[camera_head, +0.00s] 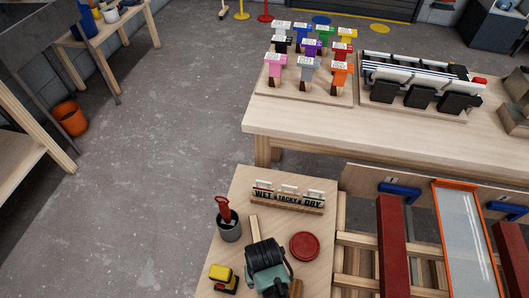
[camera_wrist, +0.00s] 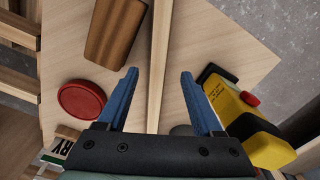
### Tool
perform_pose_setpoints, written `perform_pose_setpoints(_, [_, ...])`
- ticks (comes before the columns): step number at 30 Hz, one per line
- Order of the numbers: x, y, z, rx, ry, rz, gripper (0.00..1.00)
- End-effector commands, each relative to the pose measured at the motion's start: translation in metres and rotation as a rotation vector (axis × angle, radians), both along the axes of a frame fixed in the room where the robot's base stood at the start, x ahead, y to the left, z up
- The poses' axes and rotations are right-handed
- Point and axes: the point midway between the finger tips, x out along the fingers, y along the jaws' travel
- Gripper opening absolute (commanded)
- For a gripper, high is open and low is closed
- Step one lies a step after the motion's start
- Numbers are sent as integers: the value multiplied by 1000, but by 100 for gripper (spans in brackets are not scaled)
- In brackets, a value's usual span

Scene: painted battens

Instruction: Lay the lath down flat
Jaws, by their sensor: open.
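The lath (camera_wrist: 160,60) is a narrow, pale wooden strip in the wrist view, running from the top edge down between my fingers. In the head view a short piece of it (camera_head: 254,227) shows beyond my gripper; the rest is hidden. I cannot tell whether it lies flat or stands on its edge. My gripper (camera_wrist: 158,73) is open, its blue fingers either side of the lath with gaps and not touching it. In the head view, my dark gripper body hides the fingers.
A red disc (camera_wrist: 82,99) and brown block (camera_wrist: 115,32) lie left of the lath in the wrist view; a yellow-and-black tool (camera_wrist: 250,125) is right. On the small table (camera_head: 245,190) stand a brush cup (camera_head: 229,229) and a WET/TACKY/DRY rack (camera_head: 288,199). Red battens (camera_head: 391,240) lie right.

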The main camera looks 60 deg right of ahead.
Motion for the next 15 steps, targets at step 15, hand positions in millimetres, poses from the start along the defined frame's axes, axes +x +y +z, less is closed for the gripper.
perform_pose_setpoints(15, [1,-6,-43,0,0,0,68])
